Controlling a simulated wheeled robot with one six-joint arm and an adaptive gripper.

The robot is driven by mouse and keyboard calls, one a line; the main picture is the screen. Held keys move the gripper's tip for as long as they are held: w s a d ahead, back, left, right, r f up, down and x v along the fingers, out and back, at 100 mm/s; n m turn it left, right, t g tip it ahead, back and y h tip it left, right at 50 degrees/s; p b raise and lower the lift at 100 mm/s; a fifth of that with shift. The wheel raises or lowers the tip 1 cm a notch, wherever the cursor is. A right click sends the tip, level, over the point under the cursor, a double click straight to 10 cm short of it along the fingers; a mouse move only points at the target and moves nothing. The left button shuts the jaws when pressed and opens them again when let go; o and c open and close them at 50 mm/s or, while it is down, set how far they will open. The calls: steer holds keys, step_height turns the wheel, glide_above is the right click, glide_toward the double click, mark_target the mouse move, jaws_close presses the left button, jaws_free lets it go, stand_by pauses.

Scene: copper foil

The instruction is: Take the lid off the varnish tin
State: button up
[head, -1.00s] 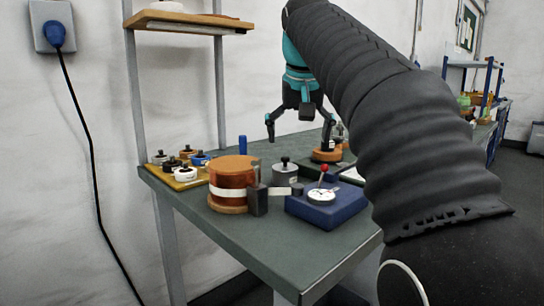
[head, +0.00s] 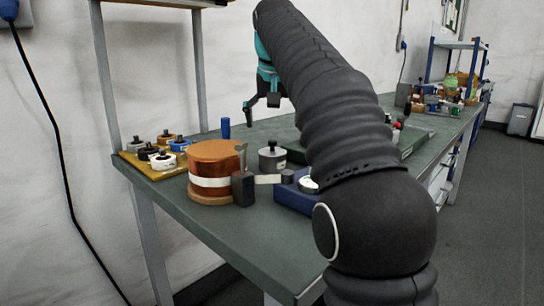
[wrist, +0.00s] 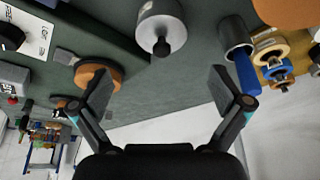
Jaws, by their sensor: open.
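The varnish tin appears to be the grey metal cylinder (head: 271,163) on the green bench, topped by a lid with a black knob. In the wrist view the tin (wrist: 165,14) is at the top centre, its black knob towards me, beyond the fingertips. My gripper (wrist: 160,88) is open, its two fingers spread wide with nothing between them. In the head view my gripper (head: 261,104) hangs above and behind the tin, apart from it; my arm hides part of it.
A copper-coloured roll (head: 213,157) with a white band stands left of the tin. A blue box (head: 291,196) is in front, partly hidden by my arm. A yellow tray (head: 131,162) holds several knobbed spools. A blue cylinder (head: 225,128) stands behind. A shelf upright (head: 107,75) rises at the left.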

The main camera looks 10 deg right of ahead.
mark_target(272, 141)
steer(key=shift+b+x, duration=0.85)
steer(key=shift+x, duration=2.25)
steer(key=shift+a, duration=0.1)
steer(key=c, duration=1.9)
steer(key=shift+f, duration=0.15)
jaws_close()
